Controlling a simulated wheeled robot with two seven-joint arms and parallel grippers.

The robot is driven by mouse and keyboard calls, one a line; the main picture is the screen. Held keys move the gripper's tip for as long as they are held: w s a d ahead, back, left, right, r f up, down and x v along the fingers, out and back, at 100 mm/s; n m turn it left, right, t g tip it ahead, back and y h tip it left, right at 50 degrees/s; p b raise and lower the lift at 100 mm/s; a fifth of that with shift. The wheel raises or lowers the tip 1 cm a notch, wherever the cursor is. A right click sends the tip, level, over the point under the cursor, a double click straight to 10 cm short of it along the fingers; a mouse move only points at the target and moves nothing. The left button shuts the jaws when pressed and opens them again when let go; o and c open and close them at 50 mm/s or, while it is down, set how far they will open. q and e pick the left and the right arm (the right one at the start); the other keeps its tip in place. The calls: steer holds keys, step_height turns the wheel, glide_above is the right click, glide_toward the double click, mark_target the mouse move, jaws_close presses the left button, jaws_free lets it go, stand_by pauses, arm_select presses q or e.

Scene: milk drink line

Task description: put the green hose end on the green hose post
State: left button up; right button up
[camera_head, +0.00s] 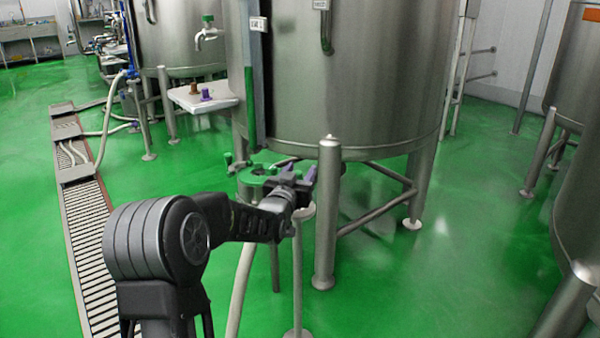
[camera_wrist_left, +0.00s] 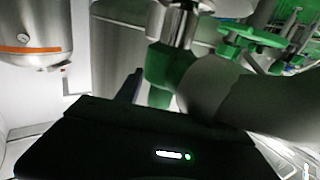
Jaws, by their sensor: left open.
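Green parts (camera_head: 256,179) stand in front of the large tank, just left of my left gripper (camera_head: 299,177). The hose end and its post cannot be told apart there in the head view. In the left wrist view a green sleeve-like part (camera_wrist_left: 160,72) lies beyond the dark gripper body, beneath a metal fitting (camera_wrist_left: 178,24). A pale, thick part beside it may be hose. My left gripper is open close to the green parts; whether it touches them cannot be told. Its fingers are partly hidden. My right gripper is out of view.
The large steel tank (camera_head: 350,70) stands on legs, with a front leg (camera_head: 328,215) close to my left gripper. A pale hose (camera_head: 240,285) runs down beside my arm. A drain grate (camera_head: 90,220) lies left.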

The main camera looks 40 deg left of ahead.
arm_select(q)
steer(key=shift+s+r, duration=0.15)
steer(key=shift+r, duration=0.05)
steer(key=p+v, duration=0.2)
steer(key=v, duration=0.9)
steer(key=shift+s+d, duration=0.15)
steer(key=shift+s, duration=0.2)
steer(key=s+d+f+g+h, duration=0.1)
steer(key=d+f+g+h, duration=0.1)
steer(key=d+f, duration=0.6)
steer(key=s+d+f+m+g+h, duration=0.1)
steer(key=d+f+g+h, duration=0.3)
steer(key=f, duration=0.8)
steer(key=s+d+f+g, duration=0.1)
steer(key=d+f, duration=0.6)
steer(key=f, duration=0.2)
steer(key=s+d+f+g+h, duration=0.1)
steer(key=s+d+f+g, duration=0.3)
steer(key=s+d+f, duration=0.4)
steer(key=s+d+f+g+h, duration=0.2)
steer(key=s+d+f+g, duration=0.2)
steer(key=s+d+f, duration=0.4)
steer(key=s+d, duration=0.1)
steer(key=s, duration=0.5)
steer(key=shift+d+f+m+g+h, duration=0.25)
steer(key=shift+d+m+g+h, duration=0.05)
